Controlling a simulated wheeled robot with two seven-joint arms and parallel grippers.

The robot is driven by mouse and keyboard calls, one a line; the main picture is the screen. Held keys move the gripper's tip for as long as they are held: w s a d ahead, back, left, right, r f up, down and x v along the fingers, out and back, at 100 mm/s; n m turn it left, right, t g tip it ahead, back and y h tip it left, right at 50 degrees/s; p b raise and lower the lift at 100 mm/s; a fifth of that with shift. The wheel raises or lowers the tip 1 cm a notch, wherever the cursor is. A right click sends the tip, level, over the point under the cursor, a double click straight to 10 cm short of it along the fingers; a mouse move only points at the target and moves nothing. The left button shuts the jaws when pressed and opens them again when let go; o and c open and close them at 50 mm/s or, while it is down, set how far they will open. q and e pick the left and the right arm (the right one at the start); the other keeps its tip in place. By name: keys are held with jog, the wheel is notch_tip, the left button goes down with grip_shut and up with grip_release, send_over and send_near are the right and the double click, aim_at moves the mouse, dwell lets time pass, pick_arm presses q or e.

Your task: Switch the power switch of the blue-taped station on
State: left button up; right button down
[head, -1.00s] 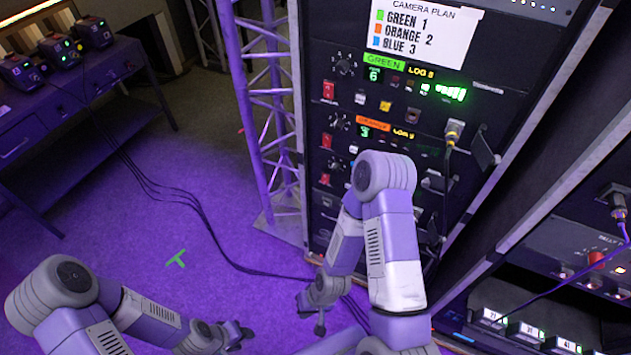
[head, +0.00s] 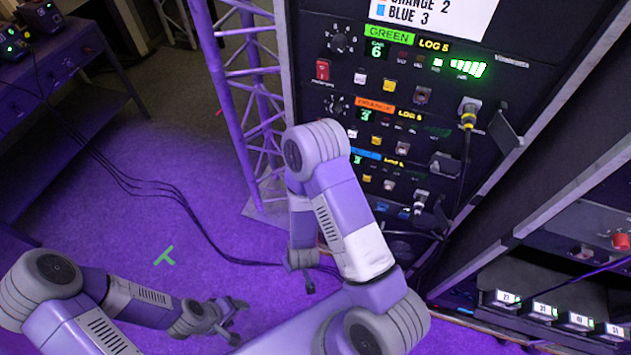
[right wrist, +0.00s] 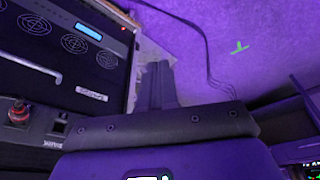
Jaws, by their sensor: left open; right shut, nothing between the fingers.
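The blue-taped station (head: 390,172) is the lowest of three similar stations on the black rack in the head view. Its blue tape strip (head: 366,153) and a small green display show. Its power switch is hidden behind my right arm. My right gripper (head: 309,285) hangs low in front of the rack, below the stations. In the right wrist view its dark fingers (right wrist: 156,68) are shut with nothing between them. My left gripper (head: 236,320) is open and empty over the floor at lower left, well apart from the rack.
The green station (head: 390,60) and orange station (head: 375,115) sit above the blue one. A yellow-collared cable plug (head: 468,115) juts out at the rack's right. A truss tower (head: 240,90) stands left of the rack. Black cables (head: 190,215) cross the otherwise open floor.

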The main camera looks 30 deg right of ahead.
jog(key=w+d+r+n+t+h+b, duration=0.3)
jog(key=w+d+n+t+h+b, duration=0.15)
jog(key=w+h, duration=0.25)
pick_arm(q)
notch_tip(320, 180, down, 8)
jog(key=b, duration=0.1)
jog(key=shift+r+b, duration=0.25)
jog(key=shift+b, duration=0.15)
pick_arm(e)
notch_tip(320, 180, up, 9)
jog(key=w+d+n+t+h, duration=0.1)
jog(key=n+t+h, duration=0.2)
jog(key=h, duration=0.2)
jog(key=shift+w+r+h, duration=0.15)
jog(key=shift+r+h, duration=0.05)
jog(key=shift+h, duration=0.2)
pick_arm(q)
jog(key=shift+w, duration=0.1)
pick_arm(e)
jog(key=shift+d, duration=0.15)
pick_arm(q)
jog(key=shift+f+b, duration=1.8)
pick_arm(e)
jog(key=x, duration=1.4)
jog(key=shift+w+f, duration=0.1)
